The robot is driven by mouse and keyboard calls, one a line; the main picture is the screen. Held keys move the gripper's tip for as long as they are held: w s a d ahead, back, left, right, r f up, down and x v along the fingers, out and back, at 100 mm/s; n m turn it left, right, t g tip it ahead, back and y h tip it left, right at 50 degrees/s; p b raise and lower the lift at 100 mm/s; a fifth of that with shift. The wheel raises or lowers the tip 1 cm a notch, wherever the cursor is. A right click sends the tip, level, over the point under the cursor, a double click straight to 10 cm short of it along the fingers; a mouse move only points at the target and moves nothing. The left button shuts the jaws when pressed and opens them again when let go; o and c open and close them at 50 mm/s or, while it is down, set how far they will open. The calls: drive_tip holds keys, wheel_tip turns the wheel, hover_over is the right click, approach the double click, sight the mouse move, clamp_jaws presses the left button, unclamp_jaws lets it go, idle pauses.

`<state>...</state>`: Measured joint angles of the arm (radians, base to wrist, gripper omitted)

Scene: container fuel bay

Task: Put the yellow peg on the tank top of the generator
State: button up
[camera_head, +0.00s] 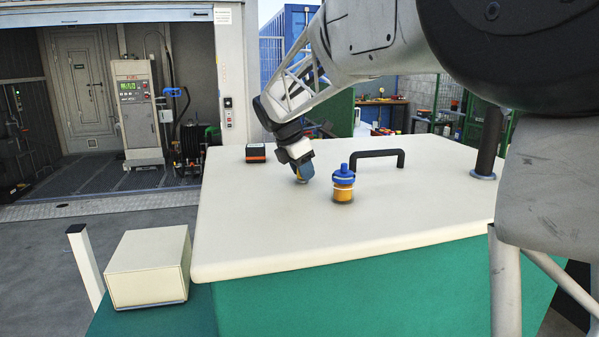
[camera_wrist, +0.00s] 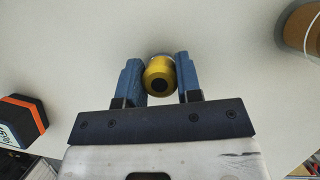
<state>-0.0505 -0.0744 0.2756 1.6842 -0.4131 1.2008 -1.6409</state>
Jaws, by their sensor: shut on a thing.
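My gripper (camera_head: 304,173) is low over the cream tank top (camera_head: 245,240) of the green generator (camera_head: 380,295). In the wrist view its two blue fingers (camera_wrist: 158,80) are shut on the yellow peg (camera_wrist: 159,72), which has a dark round spot in the end facing the camera. In the head view the fingers mostly hide the peg, and only a little yellow shows at their tips. The peg's lower end is at or just above the tank top; I cannot tell whether it touches.
An amber jar with a blue cap (camera_head: 343,184) stands just right of my gripper. Behind it is a black handle (camera_head: 376,155). A black and orange box (camera_head: 256,153) sits at the back left. A black post (camera_head: 487,145) stands at the right. The front left of the top is clear.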

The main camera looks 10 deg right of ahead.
drive_tip(key=shift+r, duration=1.25)
drive_tip(key=s, duration=0.5)
drive_tip(key=s+r, duration=0.1)
drive_tip(key=s, duration=0.4)
drive_tip(key=s+r, duration=0.1)
drive_tip(key=s, duration=0.5)
drive_tip(key=shift+a+r, duration=0.2)
drive_tip(key=shift+a, duration=0.1)
drive_tip(key=shift+r, duration=0.6)
drive_tip(key=w+a+r+m+g, duration=0.1)
drive_tip(key=w+a+r+m, duration=0.1)
drive_tip(key=a, duration=1.5)
drive_tip(key=w+a+r+m+g, duration=0.1)
drive_tip(key=a+r+m, duration=0.1)
drive_tip(key=a, duration=1.6)
wheel_tip(320, 180, down, 46)
drive_tip(key=shift+d+r+m, duration=0.25)
drive_tip(key=shift+d+m, duration=0.05)
drive_tip(key=shift+f, duration=0.1)
